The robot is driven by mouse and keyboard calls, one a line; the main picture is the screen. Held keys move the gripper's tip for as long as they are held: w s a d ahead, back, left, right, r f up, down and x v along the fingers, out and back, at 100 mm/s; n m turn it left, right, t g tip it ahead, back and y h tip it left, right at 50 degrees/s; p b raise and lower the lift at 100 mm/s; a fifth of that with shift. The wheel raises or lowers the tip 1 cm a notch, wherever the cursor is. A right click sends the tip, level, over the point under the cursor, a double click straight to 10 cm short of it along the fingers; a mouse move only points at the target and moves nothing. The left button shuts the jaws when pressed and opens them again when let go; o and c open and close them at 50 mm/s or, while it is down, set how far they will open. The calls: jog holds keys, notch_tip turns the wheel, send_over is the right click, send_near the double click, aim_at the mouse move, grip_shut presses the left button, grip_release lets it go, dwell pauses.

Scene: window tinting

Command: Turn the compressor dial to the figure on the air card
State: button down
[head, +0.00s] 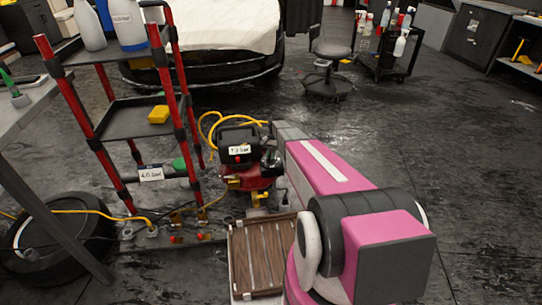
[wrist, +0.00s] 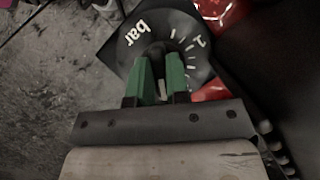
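The compressor (head: 247,172) is red with a black head and stands on the floor beside the red-framed cart. A small white display on it (head: 237,150) seems to read 7.3 bar, but the text is tiny. The white air card (head: 150,174) hangs on the cart's lower rail and reads about 6.0 bar. In the wrist view the compressor dial (wrist: 190,38) is a black face with white ticks, "bar" and a 2. My gripper (wrist: 160,62) has green fingers, close together on either side of the dial's dark knob, seemingly touching it. In the head view my arm hides the fingers.
The cart (head: 125,118) holds bottles and a yellow block at left. A yellow hose (head: 208,122) loops behind the compressor. A tire (head: 60,240) lies at lower left. A slatted wooden panel (head: 262,255) is beside my arm. The floor at right is open.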

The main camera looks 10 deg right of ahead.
jog(key=shift+m+y, duration=0.3)
jog(key=shift+m, duration=0.5)
jog(key=c, duration=1.1)
grip_release()
jog(key=v, duration=1)
jog(key=shift+r, duration=0.45)
